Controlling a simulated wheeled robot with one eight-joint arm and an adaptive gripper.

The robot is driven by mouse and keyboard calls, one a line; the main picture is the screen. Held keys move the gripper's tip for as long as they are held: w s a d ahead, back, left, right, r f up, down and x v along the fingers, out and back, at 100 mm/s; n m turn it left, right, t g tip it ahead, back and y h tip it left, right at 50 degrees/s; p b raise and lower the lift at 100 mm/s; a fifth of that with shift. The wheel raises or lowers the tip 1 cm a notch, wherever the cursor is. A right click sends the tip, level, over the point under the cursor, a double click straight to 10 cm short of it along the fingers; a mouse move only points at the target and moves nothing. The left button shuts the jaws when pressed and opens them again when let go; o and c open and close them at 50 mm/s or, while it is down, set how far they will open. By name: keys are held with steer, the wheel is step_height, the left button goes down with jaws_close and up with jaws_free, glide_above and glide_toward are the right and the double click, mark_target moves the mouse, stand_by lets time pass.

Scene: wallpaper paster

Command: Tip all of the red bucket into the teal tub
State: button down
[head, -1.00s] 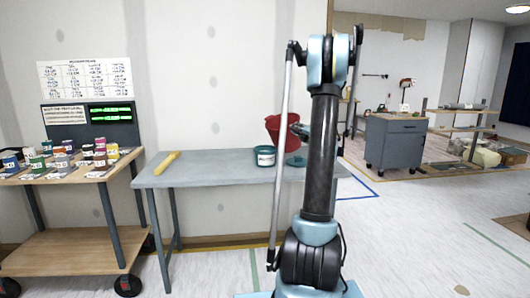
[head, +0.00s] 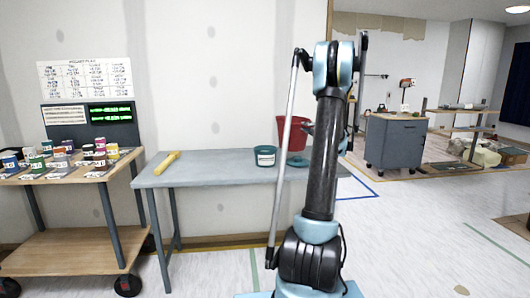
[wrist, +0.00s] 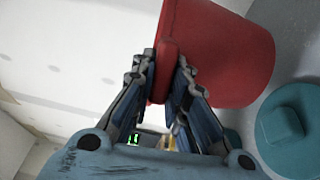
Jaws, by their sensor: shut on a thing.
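The red bucket (head: 291,134) is held nearly upright above the right part of the grey table, to the right of the teal tub (head: 265,157). My arm hides its right side. The tub stands upright on the table with a white label on its front. My gripper is shut on a red grip on the bucket's side, seen in the wrist view (wrist: 167,68); the bucket (wrist: 215,55) fills the upper right there. The insides of bucket and tub cannot be seen.
A flat teal lid-like piece with a knob (wrist: 292,125) lies on the table beside the bucket. A yellow roller-like object (head: 167,162) lies at the table's left end. The tabletop (head: 215,170) between it and the tub is clear. A cart with several paint cans (head: 60,158) stands at left.

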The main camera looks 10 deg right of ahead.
steer(key=shift+r, duration=2)
